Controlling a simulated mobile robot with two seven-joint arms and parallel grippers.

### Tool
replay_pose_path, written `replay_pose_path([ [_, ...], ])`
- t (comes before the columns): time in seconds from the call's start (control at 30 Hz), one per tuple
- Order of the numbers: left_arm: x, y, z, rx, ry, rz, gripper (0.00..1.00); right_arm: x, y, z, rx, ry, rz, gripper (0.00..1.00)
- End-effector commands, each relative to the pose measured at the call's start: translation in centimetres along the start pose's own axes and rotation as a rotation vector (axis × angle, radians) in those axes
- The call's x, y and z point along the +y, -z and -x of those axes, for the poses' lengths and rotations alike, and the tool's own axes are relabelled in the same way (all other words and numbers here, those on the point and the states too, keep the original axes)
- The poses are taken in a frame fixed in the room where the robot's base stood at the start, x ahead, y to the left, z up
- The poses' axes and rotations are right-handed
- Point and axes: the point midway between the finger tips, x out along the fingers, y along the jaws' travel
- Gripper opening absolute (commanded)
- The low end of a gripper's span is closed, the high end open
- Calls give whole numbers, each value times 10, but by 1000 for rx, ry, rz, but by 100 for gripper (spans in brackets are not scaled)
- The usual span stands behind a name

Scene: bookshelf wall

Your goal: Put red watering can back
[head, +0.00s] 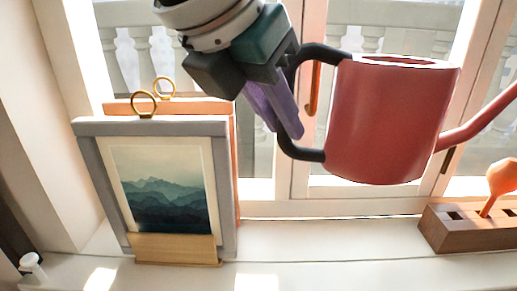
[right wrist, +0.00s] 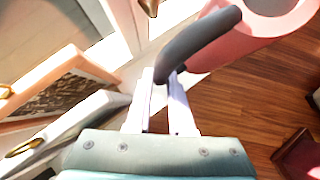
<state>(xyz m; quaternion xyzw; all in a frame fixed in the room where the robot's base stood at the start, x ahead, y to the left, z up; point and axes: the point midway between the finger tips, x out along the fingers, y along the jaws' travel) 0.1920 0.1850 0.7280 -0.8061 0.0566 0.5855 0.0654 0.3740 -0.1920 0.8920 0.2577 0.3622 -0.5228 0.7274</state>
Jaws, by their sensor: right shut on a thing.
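The red watering can (head: 388,118) is held up in the air in front of the window, its spout pointing right and its black handle (head: 294,142) on the left. My right gripper (head: 290,128) comes in from the top and is shut on the handle. In the right wrist view, the two fingers (right wrist: 168,105) close around the black handle (right wrist: 200,42), and part of the red body (right wrist: 268,30) shows at the top right. The can looks nearly upright. My left gripper is not in view.
On the windowsill (head: 310,240), a grey framed mountain picture (head: 160,190) with a ring on top stands at left, with an orange frame (head: 185,106) behind it. A wooden block with slots (head: 460,228) sits at right, holding an orange object (head: 503,177). The sill between them is clear.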

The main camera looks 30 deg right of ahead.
Motion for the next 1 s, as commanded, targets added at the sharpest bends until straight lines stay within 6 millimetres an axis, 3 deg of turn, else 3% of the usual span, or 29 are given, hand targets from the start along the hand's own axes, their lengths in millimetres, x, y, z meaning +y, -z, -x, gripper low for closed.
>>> replay_pose_path([
  [0.5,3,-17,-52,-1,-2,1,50,0,81,-107,-3,2,5,0],
  [0.83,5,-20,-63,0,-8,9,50,0,100,-132,-3,0,3,0],
  [1.0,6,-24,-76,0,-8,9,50,1,117,-154,-3,0,4,0],
])
